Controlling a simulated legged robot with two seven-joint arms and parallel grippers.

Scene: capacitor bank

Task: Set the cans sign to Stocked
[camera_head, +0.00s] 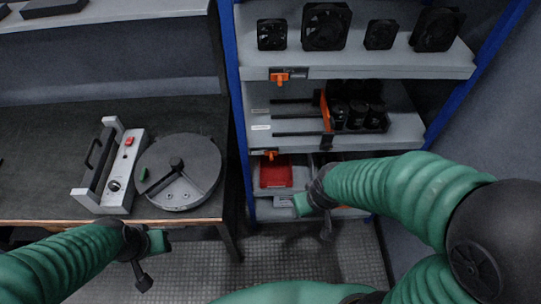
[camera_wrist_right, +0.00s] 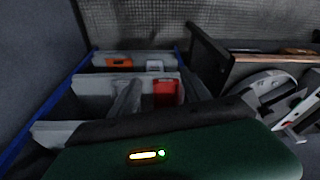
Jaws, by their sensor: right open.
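Black cans (camera_head: 358,113) stand in a group on the middle shelf (camera_head: 400,132) of the rack in the head view.
Fans (camera_head: 326,27) stand on the top shelf, with another orange sign (camera_head: 281,77) on its edge. A red bin (camera_head: 275,173) is on the lower shelf. The bench (camera_head: 60,130) holds a handled box (camera_head: 110,165) and a round disc device (camera_head: 180,170).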

